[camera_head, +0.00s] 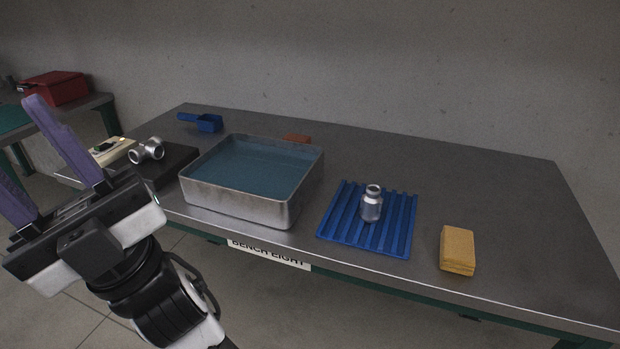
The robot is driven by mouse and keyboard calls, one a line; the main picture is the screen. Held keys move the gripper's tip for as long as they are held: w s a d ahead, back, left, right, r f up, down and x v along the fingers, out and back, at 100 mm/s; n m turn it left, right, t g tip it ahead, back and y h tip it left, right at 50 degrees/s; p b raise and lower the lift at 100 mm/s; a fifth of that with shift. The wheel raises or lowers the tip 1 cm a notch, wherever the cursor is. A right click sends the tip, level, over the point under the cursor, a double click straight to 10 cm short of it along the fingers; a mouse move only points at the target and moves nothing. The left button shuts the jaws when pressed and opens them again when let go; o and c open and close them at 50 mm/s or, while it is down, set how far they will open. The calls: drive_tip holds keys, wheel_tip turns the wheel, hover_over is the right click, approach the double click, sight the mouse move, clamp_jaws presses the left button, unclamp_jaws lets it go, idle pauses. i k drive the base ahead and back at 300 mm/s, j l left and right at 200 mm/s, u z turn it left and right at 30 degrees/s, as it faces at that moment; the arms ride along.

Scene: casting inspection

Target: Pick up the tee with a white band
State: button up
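A silvery metal fitting (147,150) with round openings, tee-like in shape, lies on a dark block (172,166) at the left end of the bench. A second silvery fitting (371,204) stands upright on a blue ribbed rack (335,226) right of the middle. I cannot clearly make out a white band on either one. My gripper (16,146) is at the left, in front of the bench, with its two purple fingers spread wide. Nothing shows between them; the left finger is partly cut off by the picture's edge. It is apart from both fittings.
A metal tank (240,206) of bluish liquid stands between the two fittings. A yellow sponge-like block (457,250) lies at right, a blue scoop (207,122) at the back left, and a reddish block (297,138) behind the tank. The bench's back right is clear.

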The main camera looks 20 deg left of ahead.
sight(153, 149)
drive_tip(key=u, duration=1.45)
drive_tip(key=z, duration=0.4)
drive_tip(key=i+j+z, duration=0.1)
drive_tip(key=z, duration=0.25)
drive_tip(key=j+z, duration=0.2)
drive_tip(key=z, duration=0.2)
drive_tip(key=j+z, duration=0.1)
drive_tip(key=z, duration=0.25)
drive_tip(key=j+z, duration=0.35)
drive_tip(key=k+j+z, duration=0.1)
drive_tip(key=j+z, duration=0.25)
drive_tip(key=j, duration=0.2)
drive_tip(key=k+j+z, duration=0.1)
drive_tip(key=j, duration=0.25)
drive_tip(key=j+z, duration=0.1)
drive_tip(key=j, duration=0.25)
drive_tip(key=k+j+z, duration=0.1)
drive_tip(key=j, duration=0.25)
drive_tip(key=k, duration=0.05)
